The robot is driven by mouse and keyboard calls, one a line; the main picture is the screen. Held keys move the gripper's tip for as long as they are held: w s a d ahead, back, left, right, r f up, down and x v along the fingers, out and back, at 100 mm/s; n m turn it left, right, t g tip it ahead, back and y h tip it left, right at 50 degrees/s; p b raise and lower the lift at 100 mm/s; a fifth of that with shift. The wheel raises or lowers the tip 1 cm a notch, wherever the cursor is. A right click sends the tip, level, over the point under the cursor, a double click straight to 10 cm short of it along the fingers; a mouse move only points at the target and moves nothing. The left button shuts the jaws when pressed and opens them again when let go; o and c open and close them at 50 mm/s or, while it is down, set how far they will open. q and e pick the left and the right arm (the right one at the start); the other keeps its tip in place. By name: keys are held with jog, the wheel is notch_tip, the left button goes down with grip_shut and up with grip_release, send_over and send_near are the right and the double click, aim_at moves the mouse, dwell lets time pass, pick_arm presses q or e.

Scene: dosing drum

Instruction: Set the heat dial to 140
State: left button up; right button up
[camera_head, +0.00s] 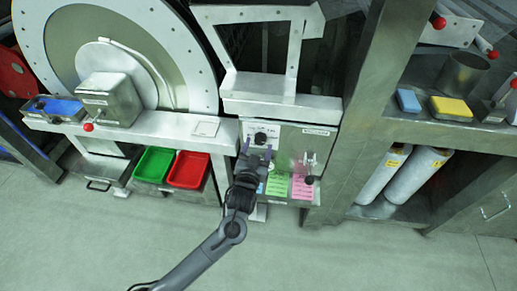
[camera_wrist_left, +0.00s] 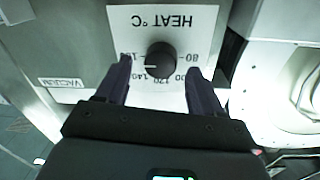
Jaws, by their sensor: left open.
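The heat dial (camera_head: 260,138) is a round black knob on a white plate on the front of the metal cabinet. In the left wrist view the dial (camera_wrist_left: 162,60) sits on the plate (camera_wrist_left: 185,22), whose "HEAT °C" lettering appears upside down. A white mark on the knob points to the picture's left, near the 140 and 160 side; the exact reading is unclear. My left gripper (camera_head: 258,150) is open in front of the plate. In the wrist view its two fingers (camera_wrist_left: 158,72) are on either side of the knob, with visible gaps. My right gripper is not in view.
A "VACUUM" label (camera_wrist_left: 62,83) is on the cabinet beside the plate. Green (camera_head: 154,164) and red (camera_head: 188,169) trays stand left. Open floor lies in front.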

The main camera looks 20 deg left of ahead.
pick_arm(q)
jog(key=shift+w+a, duration=0.1)
jog(key=shift+w, duration=0.45)
jog(key=shift+c, duration=0.3)
jog(key=c, duration=1)
